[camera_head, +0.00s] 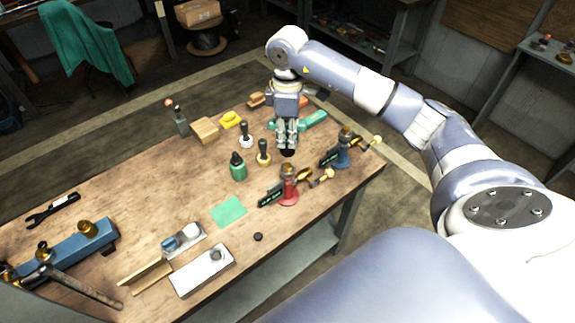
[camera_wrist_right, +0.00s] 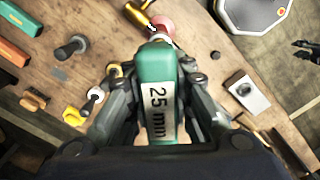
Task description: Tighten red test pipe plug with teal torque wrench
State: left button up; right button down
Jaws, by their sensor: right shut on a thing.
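My right gripper (camera_head: 287,146) points down above the table, shut on the teal torque wrench (camera_wrist_right: 157,95).
A blue test pipe (camera_head: 343,155) stands right of the red one. Another teal tool (camera_head: 312,122) lies behind my gripper. A teal mat (camera_head: 229,211) lies nearer the front edge.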

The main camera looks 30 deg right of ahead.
jog(key=n+b, duration=0.1)
jog(key=n, duration=0.3)
jog(key=shift+n, duration=0.9)
jog(key=shift+n+b, duration=0.6)
jog(key=shift+n, duration=1)
